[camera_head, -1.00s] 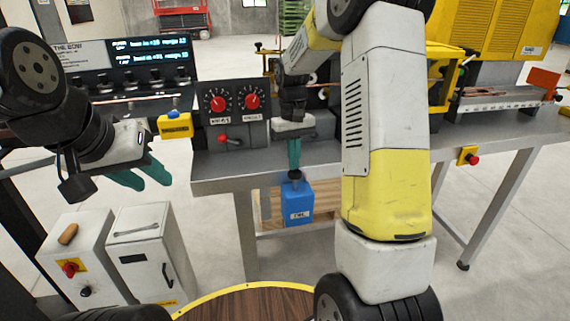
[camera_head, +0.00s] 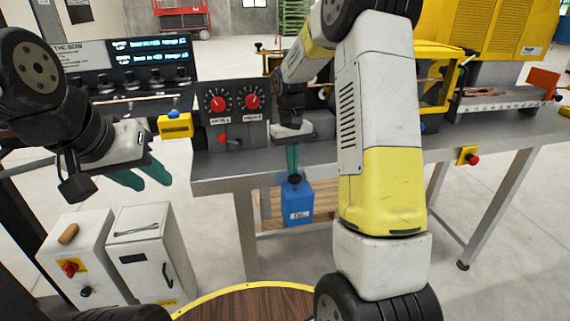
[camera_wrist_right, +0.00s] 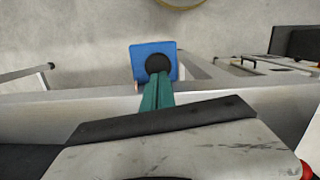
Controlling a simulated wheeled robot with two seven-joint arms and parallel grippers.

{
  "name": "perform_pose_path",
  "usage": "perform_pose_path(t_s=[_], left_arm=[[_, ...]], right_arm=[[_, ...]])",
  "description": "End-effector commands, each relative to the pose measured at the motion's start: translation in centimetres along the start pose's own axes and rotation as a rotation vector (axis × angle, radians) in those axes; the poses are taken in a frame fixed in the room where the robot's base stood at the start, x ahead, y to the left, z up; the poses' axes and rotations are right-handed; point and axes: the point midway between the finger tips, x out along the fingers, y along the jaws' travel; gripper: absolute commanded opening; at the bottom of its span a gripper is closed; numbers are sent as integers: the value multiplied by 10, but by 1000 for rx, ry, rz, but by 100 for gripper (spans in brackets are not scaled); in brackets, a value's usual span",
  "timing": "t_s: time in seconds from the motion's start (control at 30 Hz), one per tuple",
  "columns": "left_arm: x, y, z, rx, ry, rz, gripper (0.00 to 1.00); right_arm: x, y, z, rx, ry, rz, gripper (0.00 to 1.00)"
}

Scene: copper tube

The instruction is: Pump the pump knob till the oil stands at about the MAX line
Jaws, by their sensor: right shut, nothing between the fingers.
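The blue oil pump box (camera_head: 298,205) stands below the front edge of the bench, with a small unreadable label on its front. Its round black pump knob (camera_head: 294,180) sits at the top, close to the box, and also shows in the right wrist view (camera_wrist_right: 158,63). My right gripper (camera_head: 293,172) is shut and empty, its teal fingers pointing down with the tips at the knob; they appear to touch it. The tips overlap the knob's near edge in the right wrist view (camera_wrist_right: 158,78). My left gripper (camera_head: 145,178) is open and empty, far left. I cannot make out an oil level or MAX line.
The grey bench (camera_head: 225,176) edge lies just behind my right fingers. A control box (camera_head: 234,112) with red dials stands on it. A red button on a yellow plate (camera_head: 468,157) is on the bench front. White cabinets (camera_head: 140,250) stand at lower left.

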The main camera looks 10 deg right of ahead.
Motion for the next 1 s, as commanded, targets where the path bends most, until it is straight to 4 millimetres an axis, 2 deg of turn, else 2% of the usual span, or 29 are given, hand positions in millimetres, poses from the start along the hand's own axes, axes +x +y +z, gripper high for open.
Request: perform_pose_path(t_s=[0.03, 0.13, 0.53, 0.8, 1.0], left_arm=[[0, 0, 0, 0, 0, 0, 36], [0, 0, 0, 0, 0, 0, 36], [0, 0, 0, 0, 0, 0, 36], [0, 0, 0, 0, 0, 0, 36], [0, 0, 0, 0, 0, 0, 36]], right_arm=[[-2, 0, -9, -1, 3, 0, 0], [-7, 0, -18, -1, 5, 0, 0], [-14, -1, -19, -1, 5, 0, 0], [-57, -1, -20, -2, 8, 0, 0], [-81, -1, -19, -2, 4, -1, 0]])
